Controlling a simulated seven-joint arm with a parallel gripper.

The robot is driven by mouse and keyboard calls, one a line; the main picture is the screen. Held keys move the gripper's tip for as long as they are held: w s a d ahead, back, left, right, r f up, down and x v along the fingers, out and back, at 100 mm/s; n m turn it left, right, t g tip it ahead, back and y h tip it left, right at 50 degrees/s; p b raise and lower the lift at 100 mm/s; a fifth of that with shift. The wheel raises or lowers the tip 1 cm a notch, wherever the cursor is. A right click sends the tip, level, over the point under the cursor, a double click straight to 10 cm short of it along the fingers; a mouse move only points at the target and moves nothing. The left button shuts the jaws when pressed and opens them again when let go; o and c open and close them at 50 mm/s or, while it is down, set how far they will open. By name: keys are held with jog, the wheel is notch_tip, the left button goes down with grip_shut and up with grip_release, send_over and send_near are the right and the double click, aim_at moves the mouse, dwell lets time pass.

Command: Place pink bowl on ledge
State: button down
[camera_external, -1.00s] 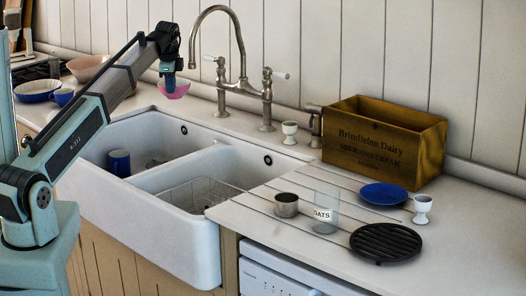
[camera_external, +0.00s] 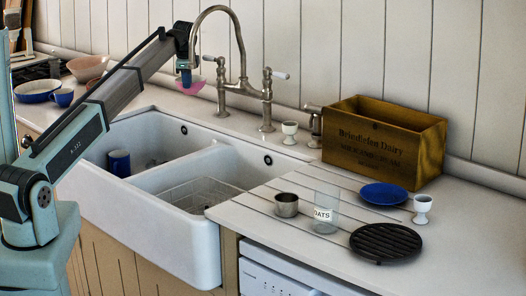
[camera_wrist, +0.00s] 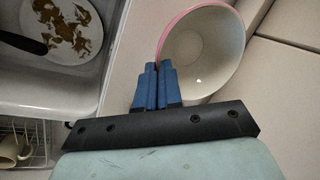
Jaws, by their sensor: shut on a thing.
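My gripper (camera_external: 185,72) is shut on the rim of the pink bowl (camera_external: 191,87), left of the tap and near the back of the sink. In the wrist view the blue fingertips (camera_wrist: 159,68) pinch the left side of the rim. There the bowl (camera_wrist: 208,55) has a pale inside and a pink edge, and shows empty. The pale ledge (camera_external: 236,128) runs behind the double sink, along the wall. The bowl appears at or over its left stretch; I cannot tell whether it touches.
The tall tap (camera_external: 241,60) stands close to the right of the bowl. Bowls stand at the far left.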

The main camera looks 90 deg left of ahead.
jog(key=shift+f, duration=2.3)
jog(key=shift+f, duration=0.1)
jog(key=c, duration=1.3)
grip_release()
jog(key=v, duration=1.2)
